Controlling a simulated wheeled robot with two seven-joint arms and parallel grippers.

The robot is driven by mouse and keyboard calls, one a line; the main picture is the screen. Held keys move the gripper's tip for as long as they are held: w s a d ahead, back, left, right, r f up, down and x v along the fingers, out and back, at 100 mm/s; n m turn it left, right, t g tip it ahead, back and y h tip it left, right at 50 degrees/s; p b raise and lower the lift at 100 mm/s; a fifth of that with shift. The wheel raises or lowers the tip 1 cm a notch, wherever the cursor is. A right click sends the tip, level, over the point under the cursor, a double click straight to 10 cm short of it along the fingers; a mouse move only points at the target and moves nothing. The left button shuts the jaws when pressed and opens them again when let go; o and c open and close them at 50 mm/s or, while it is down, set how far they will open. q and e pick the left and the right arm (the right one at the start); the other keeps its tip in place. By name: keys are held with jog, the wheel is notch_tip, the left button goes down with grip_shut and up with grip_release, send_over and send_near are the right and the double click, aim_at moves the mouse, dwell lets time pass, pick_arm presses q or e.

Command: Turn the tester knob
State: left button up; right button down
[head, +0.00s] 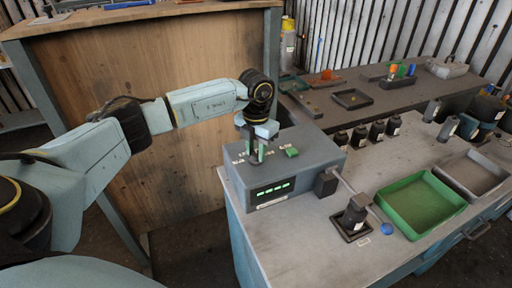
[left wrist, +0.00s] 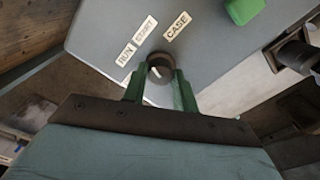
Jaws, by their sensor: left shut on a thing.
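The tester (head: 285,172) is a grey box with a row of green lights on its front, standing at the left end of the bench. My left gripper (head: 254,157) reaches down onto its top. In the left wrist view the dark round knob (left wrist: 160,66) sits between the green fingers of my left gripper (left wrist: 160,84), which are shut on it. Labels reading RUN (left wrist: 126,55), START (left wrist: 145,30) and CASE (left wrist: 177,25) lie around the knob. A green button (head: 291,152) is on the tester's top; it also shows in the left wrist view (left wrist: 243,10). My right gripper is not in view.
A dark part stands on a small pad (head: 354,230) right of the tester, near a blue disc (head: 387,228). A green tray (head: 421,204) and a grey tray (head: 472,174) lie further right. Several dark bottles (head: 377,131) line the bench's back. A wooden panel (head: 150,110) stands at left.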

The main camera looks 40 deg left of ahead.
aim_at(256, 153)
pick_arm(q)
jog(key=n+p, duration=0.1)
jog(key=n, duration=0.3)
jog(key=shift+r, duration=0.15)
jog(key=shift+w+n+p, duration=0.1)
jog(key=shift+n+p, duration=0.5)
jog(key=shift+n, duration=1.1)
jog(key=o, duration=1)
notch_tip(256, 153, up, 13)
jog(key=shift+r+b, duration=0.15)
jog(key=shift+b, duration=0.4)
